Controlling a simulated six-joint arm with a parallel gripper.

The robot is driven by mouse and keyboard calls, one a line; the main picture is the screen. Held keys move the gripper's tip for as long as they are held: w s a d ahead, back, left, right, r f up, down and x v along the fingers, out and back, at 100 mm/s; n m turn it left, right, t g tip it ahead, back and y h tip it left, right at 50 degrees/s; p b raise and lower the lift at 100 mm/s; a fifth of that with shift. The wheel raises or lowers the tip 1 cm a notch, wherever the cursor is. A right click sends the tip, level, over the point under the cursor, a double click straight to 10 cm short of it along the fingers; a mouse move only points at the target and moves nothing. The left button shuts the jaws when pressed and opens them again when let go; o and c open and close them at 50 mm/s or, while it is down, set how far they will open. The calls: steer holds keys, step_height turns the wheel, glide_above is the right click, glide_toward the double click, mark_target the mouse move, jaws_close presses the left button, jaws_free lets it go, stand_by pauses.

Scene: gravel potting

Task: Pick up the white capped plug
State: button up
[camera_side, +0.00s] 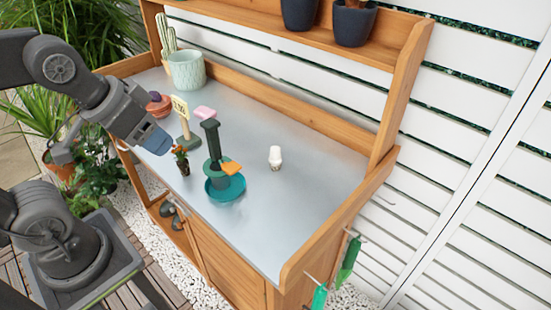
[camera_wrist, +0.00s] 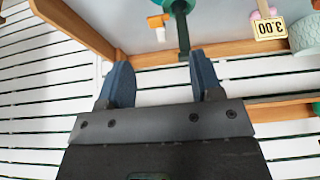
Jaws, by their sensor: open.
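The white capped plug (camera_side: 275,156) stands upright on the grey bench top, right of the middle, in the side view. My gripper (camera_side: 157,140) is above the left front part of the bench, well to the left of the plug and apart from it. In the wrist view its two blue fingers stand apart with nothing between them, so my gripper (camera_wrist: 160,78) is open and empty. A small white patch below an orange piece in the wrist view may be the plug, but I cannot tell.
A teal saucer (camera_side: 225,188) with a pot and a tall dark green post (camera_side: 211,140) stands between my gripper and the plug. An orange piece (camera_side: 231,168) juts towards the plug. A small plant (camera_side: 182,160) and price sign (camera_side: 180,107) are near my gripper. Bench right is clear.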

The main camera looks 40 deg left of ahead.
steer(key=shift+o, duration=0.8)
steer(key=n+g, duration=0.6)
steer(key=n, duration=1)
glide_above(276, 158)
steer(key=f, duration=0.9)
steer(key=shift+w+a+f, duration=0.15)
steer(key=shift+w+a, duration=0.2)
steer(key=shift+w, duration=0.05)
step_height(276, 158, down, 8)
steer(key=shift+r, duration=0.1)
steer(key=shift+f, duration=2.95)
